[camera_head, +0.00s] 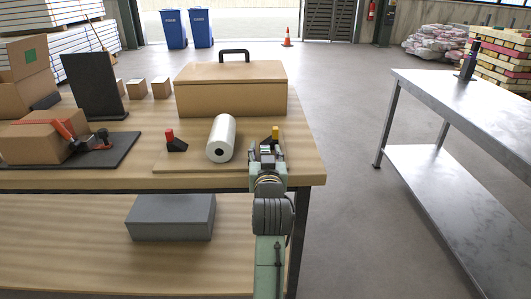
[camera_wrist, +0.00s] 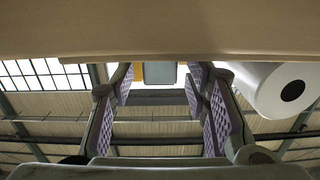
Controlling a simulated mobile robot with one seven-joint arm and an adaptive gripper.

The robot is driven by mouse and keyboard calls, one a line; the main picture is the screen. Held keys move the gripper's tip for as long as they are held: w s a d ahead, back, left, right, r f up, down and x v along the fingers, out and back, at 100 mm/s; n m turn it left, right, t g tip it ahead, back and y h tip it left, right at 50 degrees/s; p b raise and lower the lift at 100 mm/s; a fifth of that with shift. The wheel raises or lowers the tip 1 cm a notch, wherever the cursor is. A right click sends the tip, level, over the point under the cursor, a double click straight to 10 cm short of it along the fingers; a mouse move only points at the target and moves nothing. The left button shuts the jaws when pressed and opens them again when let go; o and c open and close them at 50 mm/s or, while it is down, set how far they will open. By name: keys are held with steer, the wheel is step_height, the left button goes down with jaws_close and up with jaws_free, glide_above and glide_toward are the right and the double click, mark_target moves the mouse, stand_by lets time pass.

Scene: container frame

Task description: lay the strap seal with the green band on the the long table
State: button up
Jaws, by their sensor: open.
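I cannot make out a green band on any strap seal. A small dark item with a yellow top (camera_head: 275,133) stands on the wooden table (camera_head: 310,165), close beyond my gripper (camera_head: 267,150). In the wrist view, which looks inverted, a grey and yellow thing (camera_wrist: 159,72) shows between the purple-padded fingers of my gripper (camera_wrist: 163,90). The fingers are apart and do not appear to touch it. A similar dark item with a red top (camera_head: 175,141) stands farther left. A long metal table (camera_head: 430,85) is at the right.
A white roll (camera_head: 221,138) lies left of my gripper; it also shows in the wrist view (camera_wrist: 270,85). A tan toolbox (camera_head: 231,92) stands behind. A dark upright item (camera_head: 469,60) stands on the metal table, whose top is otherwise mostly clear. Open floor separates the tables.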

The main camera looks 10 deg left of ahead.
steer(key=shift+r, duration=0.1)
steer(key=shift+s+r, duration=0.1)
steer(key=shift+s, duration=0.05)
steer(key=p+v, duration=1)
steer(key=v, duration=0.1)
steer(key=shift+s+d, duration=0.2)
steer(key=shift+s, duration=0.05)
